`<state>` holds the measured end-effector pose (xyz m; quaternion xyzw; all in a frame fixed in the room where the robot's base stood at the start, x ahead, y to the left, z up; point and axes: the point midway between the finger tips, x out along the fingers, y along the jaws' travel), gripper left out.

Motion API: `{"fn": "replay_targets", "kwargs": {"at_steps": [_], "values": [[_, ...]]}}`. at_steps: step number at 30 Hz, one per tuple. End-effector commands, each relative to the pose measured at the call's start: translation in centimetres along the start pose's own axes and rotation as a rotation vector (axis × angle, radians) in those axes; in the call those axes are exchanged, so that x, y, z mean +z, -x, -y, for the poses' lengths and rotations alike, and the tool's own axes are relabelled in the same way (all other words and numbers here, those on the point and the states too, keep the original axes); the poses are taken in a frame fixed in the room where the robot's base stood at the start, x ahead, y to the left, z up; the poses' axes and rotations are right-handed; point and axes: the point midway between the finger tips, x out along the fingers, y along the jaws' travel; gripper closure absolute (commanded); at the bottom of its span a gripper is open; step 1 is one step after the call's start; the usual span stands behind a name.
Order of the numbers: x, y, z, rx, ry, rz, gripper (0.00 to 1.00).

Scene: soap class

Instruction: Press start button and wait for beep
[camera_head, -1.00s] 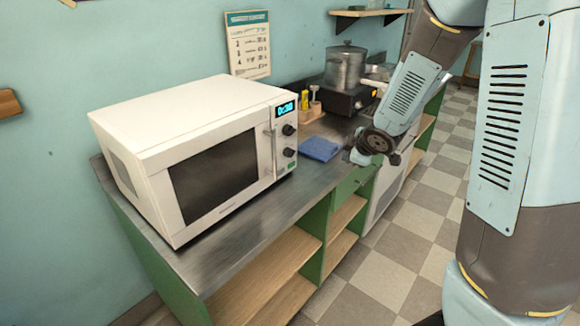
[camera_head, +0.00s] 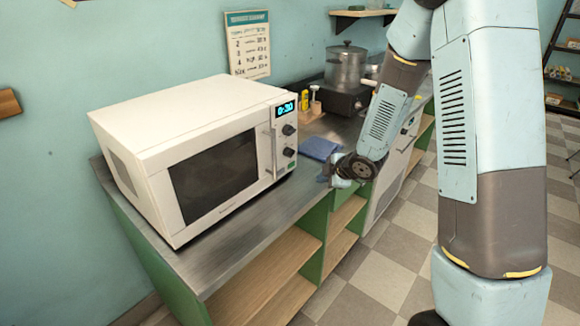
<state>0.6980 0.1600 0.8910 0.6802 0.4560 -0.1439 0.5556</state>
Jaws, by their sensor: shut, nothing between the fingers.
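A white microwave (camera_head: 150,120) with a dark door window stands on the steel counter, its door shut. Its blue display (camera_head: 286,108) reads 0:30. Two dark round knobs (camera_head: 289,130) sit below the display, and a small green start button (camera_head: 291,165) is at the bottom of the panel. My gripper (camera_head: 328,178) is right of the panel, at the counter's front edge by the blue cloth, apart from the microwave. It is shut and empty; its fingertips show only small and partly blend with the counter.
A folded blue cloth (camera_head: 320,148) lies on the steel counter (camera_head: 225,240) right of the microwave. A pot (camera_head: 346,66) stands on a dark burner (camera_head: 345,98) behind, with small bottles nearby. Open shelves (camera_head: 265,285) are below. The checkered floor (camera_head: 375,265) in front is clear.

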Motion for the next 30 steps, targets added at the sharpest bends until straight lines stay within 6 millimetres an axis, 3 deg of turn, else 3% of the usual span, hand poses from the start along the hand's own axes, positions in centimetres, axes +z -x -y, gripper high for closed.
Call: {"fn": "replay_targets", "kwargs": {"at_steps": [18,30], "values": [[-3.5,-4.7,-3.3,-0.001,0.002,-0.001,1.0],[-4.4,-5.9,-4.2,-0.001,0.001,0.0,1.0]]}}
